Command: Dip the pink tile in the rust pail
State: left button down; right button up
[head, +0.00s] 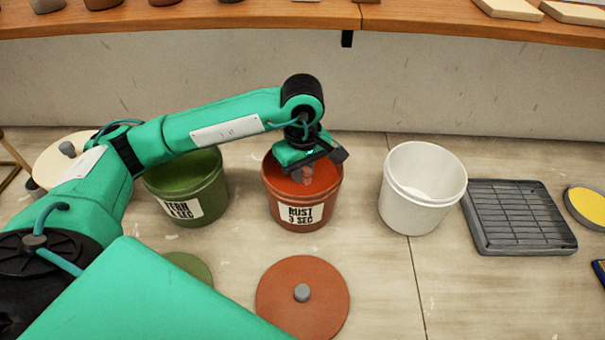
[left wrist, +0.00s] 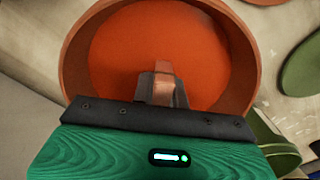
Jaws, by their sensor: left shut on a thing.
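The rust pail (head: 302,214) stands open on the floor, labelled RUST 3 SEC. Orange-red liquid fills its inside, which also shows in the left wrist view (left wrist: 115,55). My left gripper (head: 304,169) is over the pail's mouth, pointing down. It is shut on the pink tile (head: 306,176), a small piece that also shows between the fingers in the left wrist view (left wrist: 168,86). I cannot tell whether the tile's lower end touches the liquid. My right gripper is not in view.
A green pail (head: 188,188) stands left of the rust pail, and a white bucket (head: 420,215) stands right. A rust lid (head: 302,320) lies in front. A grey rack (head: 517,217) and yellow disc (head: 588,206) lie farther right. A wooden shelf (head: 270,15) runs behind.

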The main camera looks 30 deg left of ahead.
pick_arm(q)
jog(key=shift+r+p, duration=0.9)
jog(key=shift+r, duration=2.2)
jog(key=shift+r, duration=0.15)
jog(key=shift+r+p, duration=1)
jog(key=shift+r, duration=1.4)
